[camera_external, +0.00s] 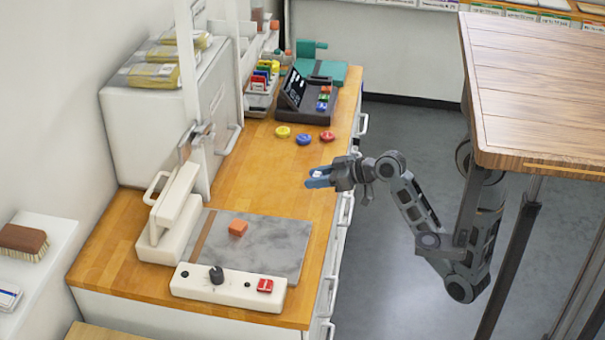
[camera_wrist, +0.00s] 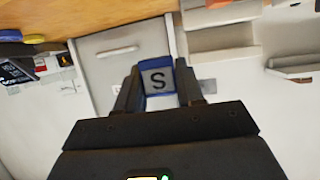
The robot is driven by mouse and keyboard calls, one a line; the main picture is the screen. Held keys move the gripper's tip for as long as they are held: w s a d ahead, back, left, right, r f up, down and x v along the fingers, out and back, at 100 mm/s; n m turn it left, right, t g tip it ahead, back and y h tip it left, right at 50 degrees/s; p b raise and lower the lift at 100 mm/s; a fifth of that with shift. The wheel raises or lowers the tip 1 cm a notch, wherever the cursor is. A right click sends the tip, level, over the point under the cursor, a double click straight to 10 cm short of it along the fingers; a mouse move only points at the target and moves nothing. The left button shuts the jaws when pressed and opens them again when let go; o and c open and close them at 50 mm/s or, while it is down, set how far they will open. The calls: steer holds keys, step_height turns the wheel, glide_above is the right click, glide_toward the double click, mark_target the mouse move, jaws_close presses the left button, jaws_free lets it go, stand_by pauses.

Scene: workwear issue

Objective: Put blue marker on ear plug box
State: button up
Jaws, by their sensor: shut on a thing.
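Whether this block is the blue marker I cannot tell for sure, as a blue disc (camera_external: 304,139) also lies on the counter behind. No thing in view is clearly labelled as the ear plug box.
A white switch panel (camera_external: 228,286) is at the counter's front. Wood between discs and board is clear. A wooden table (camera_external: 540,90) stands right.

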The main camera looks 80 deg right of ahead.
steer(key=w+a+r+n+g+y+b, duration=0.25)
steer(key=w+n+g+y+b, duration=0.2)
steer(key=w+n+y, duration=0.75)
steer(key=m+h+p, duration=0.1)
steer(key=m, duration=0.1)
glide_above(238, 224)
steer(key=shift+t, duration=0.25)
step_height(238, 224, down, 6)
steer(key=shift+f+p, duration=0.3)
steer(key=shift+f, duration=1.65)
steer(key=shift+f, duration=0.1)
steer(key=o, duration=1)
